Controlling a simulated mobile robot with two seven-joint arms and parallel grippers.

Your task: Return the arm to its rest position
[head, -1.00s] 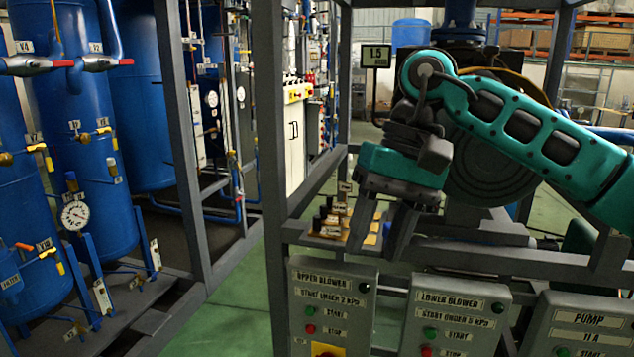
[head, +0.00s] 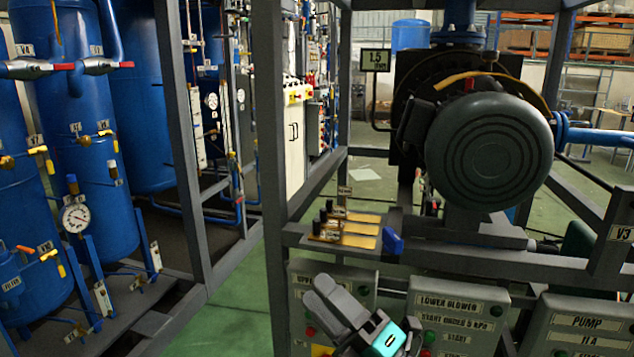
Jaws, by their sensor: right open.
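My right gripper (head: 322,298) is low in the head view, at the bottom centre. Its dark grey fingers point up and to the left, and it holds nothing that I can see. A teal part of my right arm (head: 388,338) shows just below it at the lower edge. The gripper covers much of the upper blower control box (head: 362,276). I cannot tell whether it touches the box or only passes in front of it. My left gripper is not in view.
Lower blower box (head: 458,303) and pump box (head: 585,322) stand to the right. Above are a frame, yellow plates (head: 352,229), a blue handle (head: 393,242) and a large round motor (head: 488,150). Blue tanks (head: 85,150) stand left; green floor (head: 225,320) is clear between.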

